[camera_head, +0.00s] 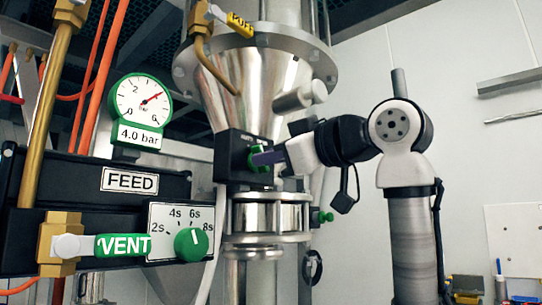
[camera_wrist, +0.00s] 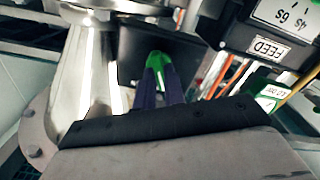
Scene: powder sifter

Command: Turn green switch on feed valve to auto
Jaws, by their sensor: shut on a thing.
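The feed valve's black box (camera_head: 230,158) sits at the base of the steel cone in the head view, with a green switch (camera_head: 257,146) on its face. The labels on the box are too small to read. My gripper (camera_head: 256,159) reaches in from the right, its dark fingers shut on the green switch. In the wrist view the green switch (camera_wrist: 158,61) shows between the tips of my gripper (camera_wrist: 160,76), with the black box (camera_wrist: 132,48) behind it. The fingers hide part of the switch, so I cannot tell which setting it points to.
A FEED panel (camera_head: 130,181) with a pressure gauge (camera_head: 139,101), a green VENT handle (camera_head: 122,245) and a green timer knob (camera_head: 190,244) stands at the left. The steel cone (camera_head: 272,80) rises above the box. The right side by the wall is more open.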

